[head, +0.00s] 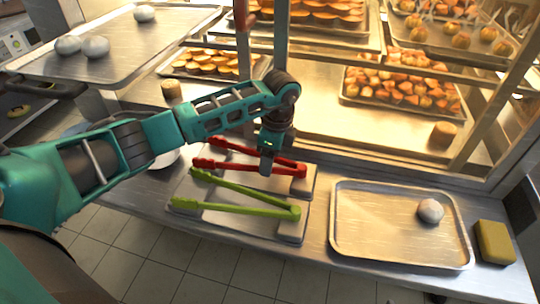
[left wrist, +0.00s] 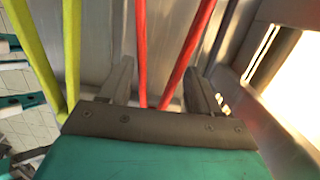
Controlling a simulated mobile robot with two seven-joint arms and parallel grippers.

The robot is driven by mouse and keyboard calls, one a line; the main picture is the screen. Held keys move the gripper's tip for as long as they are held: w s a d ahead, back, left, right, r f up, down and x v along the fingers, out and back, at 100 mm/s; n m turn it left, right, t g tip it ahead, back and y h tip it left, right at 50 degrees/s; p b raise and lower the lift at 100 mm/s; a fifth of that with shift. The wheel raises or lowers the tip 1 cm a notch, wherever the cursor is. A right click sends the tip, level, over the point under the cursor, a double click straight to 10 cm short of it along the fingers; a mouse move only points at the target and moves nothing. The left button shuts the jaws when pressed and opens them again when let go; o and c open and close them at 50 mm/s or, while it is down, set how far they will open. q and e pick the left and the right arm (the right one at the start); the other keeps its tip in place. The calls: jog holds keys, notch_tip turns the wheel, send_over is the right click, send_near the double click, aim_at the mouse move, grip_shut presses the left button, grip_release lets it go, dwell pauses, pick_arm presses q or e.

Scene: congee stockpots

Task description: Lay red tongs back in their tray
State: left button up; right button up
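The red tongs (head: 285,165) lie over a shallow grey metal tray (head: 311,180), their joined end to the right. My left gripper (head: 267,170) points down over them, and its arm hides part of them. In the left wrist view, the two fingers of the left gripper (left wrist: 160,90) are spread, and the arms of the red tongs (left wrist: 141,50) run through the space between them. Contact with the fingers cannot be told. The green tongs (head: 245,209) lie nearer the front on a similar tray (head: 290,236). My right gripper is not seen.
A large tray (head: 375,235) with one pale ball (head: 430,210) stands to the right, beside a yellow sponge-like block (head: 494,242). A glass-fronted case with food trays (head: 400,88) rises behind. Another tray (head: 130,62) with pale balls is at upper left.

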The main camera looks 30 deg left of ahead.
pick_arm(q)
jog(key=shift+o, duration=1.2)
jog(key=shift+r, duration=0.1)
